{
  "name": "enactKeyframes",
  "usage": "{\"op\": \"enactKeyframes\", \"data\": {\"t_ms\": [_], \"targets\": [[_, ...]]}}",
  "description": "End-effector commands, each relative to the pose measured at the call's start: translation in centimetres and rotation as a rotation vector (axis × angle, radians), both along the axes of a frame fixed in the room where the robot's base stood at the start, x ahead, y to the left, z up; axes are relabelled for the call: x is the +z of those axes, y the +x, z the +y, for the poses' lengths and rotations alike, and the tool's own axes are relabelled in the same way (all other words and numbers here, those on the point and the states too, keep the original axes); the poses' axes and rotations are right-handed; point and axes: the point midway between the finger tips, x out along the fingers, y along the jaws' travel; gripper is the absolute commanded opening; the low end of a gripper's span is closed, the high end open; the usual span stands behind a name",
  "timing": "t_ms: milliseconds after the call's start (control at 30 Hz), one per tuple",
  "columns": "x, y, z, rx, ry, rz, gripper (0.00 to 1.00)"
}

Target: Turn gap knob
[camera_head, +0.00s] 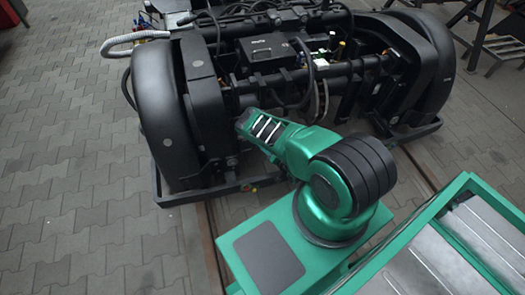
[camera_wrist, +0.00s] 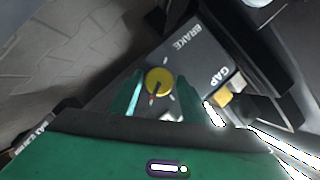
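In the wrist view a round yellow knob (camera_wrist: 158,82) with a dark pointer line sits on a dark grey panel (camera_wrist: 190,66). A small red mark shows at its lower edge. The panel carries the labels BRAKE (camera_wrist: 187,40) and GAP (camera_wrist: 219,78). A yellow block-like part (camera_wrist: 223,96) sits beside the GAP label. I cannot tell for sure which part each label belongs to. My gripper (camera_wrist: 159,88) is open, with one teal finger on each side of the round knob as seen here. Contact cannot be told. In the head view the knob is not visible.
The black bogie (camera_head: 265,55) stands in front of me, and my arm reaches to its near left side. A grey hose (camera_head: 128,39) curves at its left. A green-framed bench (camera_head: 440,240) is at the lower right. Paved floor (camera_head: 70,200) is clear at left.

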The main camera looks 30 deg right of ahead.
Motion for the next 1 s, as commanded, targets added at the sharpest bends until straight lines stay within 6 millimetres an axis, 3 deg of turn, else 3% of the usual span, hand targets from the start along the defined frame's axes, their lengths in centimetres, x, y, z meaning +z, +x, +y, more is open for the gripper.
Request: {"op": "enactKeyframes", "data": {"t_ms": [467, 1000], "targets": [[0.0, -0.9, -0.1, -0.002, -0.002, 0.006, 0.51], [2.1, -8.7, -0.4, -0.004, -0.001, 0.004, 0.51]]}}
